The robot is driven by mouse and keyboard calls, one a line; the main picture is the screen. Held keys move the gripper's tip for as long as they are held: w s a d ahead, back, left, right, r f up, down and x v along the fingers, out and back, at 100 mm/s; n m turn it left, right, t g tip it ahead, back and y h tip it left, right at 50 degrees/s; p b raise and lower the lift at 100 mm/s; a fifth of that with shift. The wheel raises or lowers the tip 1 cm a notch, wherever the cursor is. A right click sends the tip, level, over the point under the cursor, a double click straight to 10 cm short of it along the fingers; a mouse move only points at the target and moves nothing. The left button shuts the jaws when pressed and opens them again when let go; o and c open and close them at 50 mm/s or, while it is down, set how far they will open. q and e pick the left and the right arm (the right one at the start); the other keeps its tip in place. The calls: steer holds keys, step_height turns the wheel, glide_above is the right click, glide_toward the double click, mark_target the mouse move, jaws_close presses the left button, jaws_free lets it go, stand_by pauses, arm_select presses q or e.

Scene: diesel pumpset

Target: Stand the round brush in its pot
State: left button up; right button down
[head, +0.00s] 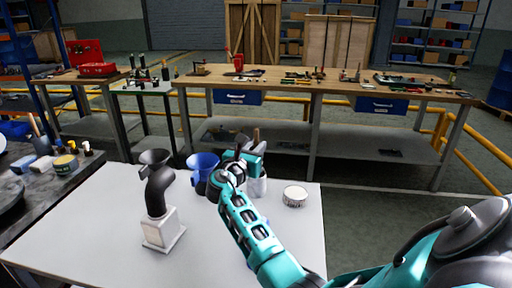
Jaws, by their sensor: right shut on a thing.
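My right gripper (250,162) is above the far middle of the white table and is shut on what looks like the round brush (256,136). Only a short upright piece of its handle shows above the jaws; the rest is hidden by the gripper and arm. A white pot (261,187) stands just below and behind the gripper, partly covered by my arm. I cannot tell whether the brush's lower end is inside the pot or above it. My left gripper is not in view.
A dark bench (75,185) with jars adjoins at left. The table's front middle is clear.

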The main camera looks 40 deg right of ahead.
mark_target(256, 129)
steer(key=c, duration=0.6)
jaws_free()
steer(key=shift+o, duration=0.2)
steer(key=shift+r+p, duration=0.7)
steer(key=shift+r, duration=2.8)
steer(key=shift+a+f, duration=0.1)
